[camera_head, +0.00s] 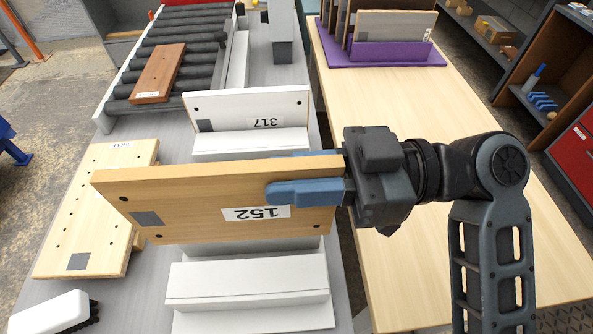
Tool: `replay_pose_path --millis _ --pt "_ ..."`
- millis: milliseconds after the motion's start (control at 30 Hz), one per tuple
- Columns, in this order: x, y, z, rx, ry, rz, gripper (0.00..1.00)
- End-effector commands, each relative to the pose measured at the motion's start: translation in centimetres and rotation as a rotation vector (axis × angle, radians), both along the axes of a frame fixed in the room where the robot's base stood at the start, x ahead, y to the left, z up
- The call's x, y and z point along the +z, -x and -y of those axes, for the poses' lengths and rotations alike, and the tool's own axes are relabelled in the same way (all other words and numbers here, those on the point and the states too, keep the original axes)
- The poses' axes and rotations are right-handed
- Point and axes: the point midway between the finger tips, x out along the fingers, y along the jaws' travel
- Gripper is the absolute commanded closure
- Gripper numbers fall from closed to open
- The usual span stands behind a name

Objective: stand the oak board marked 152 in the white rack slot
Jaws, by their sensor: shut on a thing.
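The oak board marked 152 (185,203) is held on edge, its long side running left to right. Its label reads upside down in this view. My gripper (282,178) is shut on the board near its right end, with one blue finger across the labelled face and the other behind. The white rack (247,280) shows below and in front of the board, and the board hides part of it. A white-faced board marked 317 (225,108) stands upright in a white holder just behind. I cannot tell whether the oak board touches the rack.
A light wooden panel with holes (80,215) lies to the left, close to the held board's left end. A white brush (50,312) lies at the near left. A roller conveyor (180,50) carries a brown board (158,75). A purple rack (397,53) stands on the right table (470,150), largely clear.

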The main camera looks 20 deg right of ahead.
Motion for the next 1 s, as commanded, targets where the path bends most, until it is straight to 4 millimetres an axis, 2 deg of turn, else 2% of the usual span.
replay_pose_path --millis 367,1000 --pt "-0.6 0.0 0.0 0.000 -0.001 0.000 1.00" --pt "-5.0 0.0 0.0 0.001 -0.001 0.000 1.00"
